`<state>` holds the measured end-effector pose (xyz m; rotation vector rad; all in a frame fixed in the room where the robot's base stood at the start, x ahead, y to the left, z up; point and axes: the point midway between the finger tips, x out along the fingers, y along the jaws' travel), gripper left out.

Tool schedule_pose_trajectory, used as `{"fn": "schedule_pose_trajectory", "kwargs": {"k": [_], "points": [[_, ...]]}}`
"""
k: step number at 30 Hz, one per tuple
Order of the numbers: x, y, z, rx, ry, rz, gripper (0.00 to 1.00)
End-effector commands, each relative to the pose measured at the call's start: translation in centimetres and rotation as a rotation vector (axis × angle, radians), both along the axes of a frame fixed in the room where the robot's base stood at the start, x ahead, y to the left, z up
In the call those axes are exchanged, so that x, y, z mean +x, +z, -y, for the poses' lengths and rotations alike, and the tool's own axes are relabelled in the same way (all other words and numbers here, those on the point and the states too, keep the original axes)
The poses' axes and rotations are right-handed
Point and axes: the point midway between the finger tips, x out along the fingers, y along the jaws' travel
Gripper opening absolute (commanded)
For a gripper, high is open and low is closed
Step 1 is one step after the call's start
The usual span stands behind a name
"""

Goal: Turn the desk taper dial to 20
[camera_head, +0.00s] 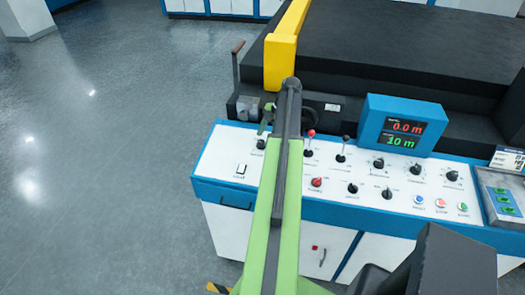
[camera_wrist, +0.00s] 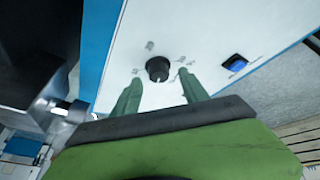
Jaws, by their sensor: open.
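A black round dial (camera_wrist: 158,69) with a pale pointer mark sits on the white panel in the wrist view. Small marks surround it, too blurred to read. In the head view a black dial (camera_head: 261,144) at the left end of the desk, close to my gripper, appears to be the same one. My gripper (camera_wrist: 159,80) is open, with one green finger on each side of the dial and gaps between. In the head view my gripper (camera_head: 266,120) is partly hidden behind my arm. I cannot read the dial's setting or confirm its label.
A rocker switch (camera_wrist: 235,63) lies right of the dial in the wrist view. The control desk (camera_head: 225,190) carries several more knobs, levers and buttons. A blue display (camera_head: 402,126) reads 0.0 m and 10 m. A yellow post (camera_head: 281,60) stands behind. The floor at left is clear.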

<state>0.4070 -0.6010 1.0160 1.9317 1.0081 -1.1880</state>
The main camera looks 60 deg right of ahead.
Motion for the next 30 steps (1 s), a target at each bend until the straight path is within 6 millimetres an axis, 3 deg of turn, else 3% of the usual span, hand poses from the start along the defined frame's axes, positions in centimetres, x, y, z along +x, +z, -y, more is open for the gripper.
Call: {"fn": "schedule_pose_trajectory", "kwargs": {"k": [1, 3, 12, 24, 26, 27, 30], "points": [[0.3, -1.6, -0.3, 0.000, 0.001, 0.000, 0.52], [0.5, -2.2, -0.5, 0.000, 0.001, 0.000, 0.52], [0.7, -2.1, -0.6, 0.000, -0.001, 0.000, 0.52], [0.6, -2.1, -0.6, 0.000, -0.002, -0.002, 0.01], [0.6, -2.1, -0.6, 0.000, -0.002, -0.002, 0.00], [0.5, -2.1, -1.9, 0.000, 0.001, -0.002, 0.00], [0.4, -2.1, -0.9, 0.002, -0.004, -0.003, 0.00]]}}
